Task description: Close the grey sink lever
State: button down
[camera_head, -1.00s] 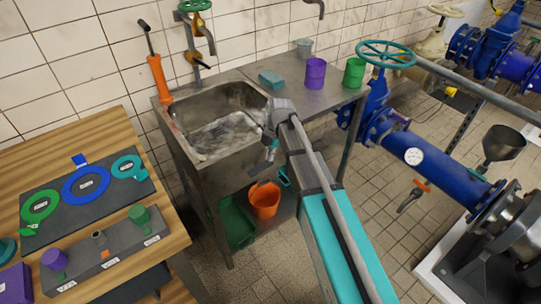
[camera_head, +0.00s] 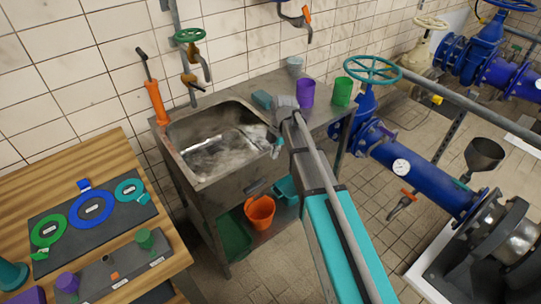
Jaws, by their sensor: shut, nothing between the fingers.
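The metal sink (camera_head: 178,134) is set in a steel counter against the tiled wall. Above it, a tap with a green handwheel (camera_head: 188,36) and a brass body is on a wall pipe. A small grey lever (camera_head: 193,84) appears on the lower brass fitting; its exact angle is too small to tell. A second spout with an orange handle (camera_head: 306,14) shows at the top edge. My arm reaches across from the lower right. My gripper (camera_head: 276,153) is shut and empty, pointing down by the sink's right front edge, well apart from the taps.
A blue sponge (camera_head: 262,99), a purple cup (camera_head: 306,93), a green cup (camera_head: 342,92) and a grey cup (camera_head: 295,66) stand on the counter. An orange bucket (camera_head: 260,211) is below. A wooden bench (camera_head: 86,154) is at left, blue pipes (camera_head: 428,182) at right.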

jog(key=shift+w+d+r+p, duration=0.25)
jog(key=shift+r+p, duration=0.1)
jog(key=shift+r, duration=0.1)
jog(key=shift+w+d+r+p, duration=0.25)
jog(key=shift+r+p, duration=0.05)
jog(key=shift+r, duration=0.15)
jog(key=c, duration=1)
grip_release()
jog(key=shift+c, duration=0.2)
jog(key=shift+o, duration=1.1)
jog(key=shift+s+d, duration=0.15)
jog(key=shift+d, duration=0.1)
jog(key=shift+o, duration=0.7)
jog(key=shift+s+d+m, duration=0.2)
jog(key=shift+d+m, duration=0.05)
jog(key=shift+m, duration=0.25)
jog(key=s+d+m+t+h, duration=0.1)
jog(key=s+d+m, duration=1.6)
jog(key=m, duration=0.8)
jog(key=shift+d+f+h, duration=0.2)
jog(key=shift+d+h, duration=0.1)
jog(key=shift+d, duration=0.05)
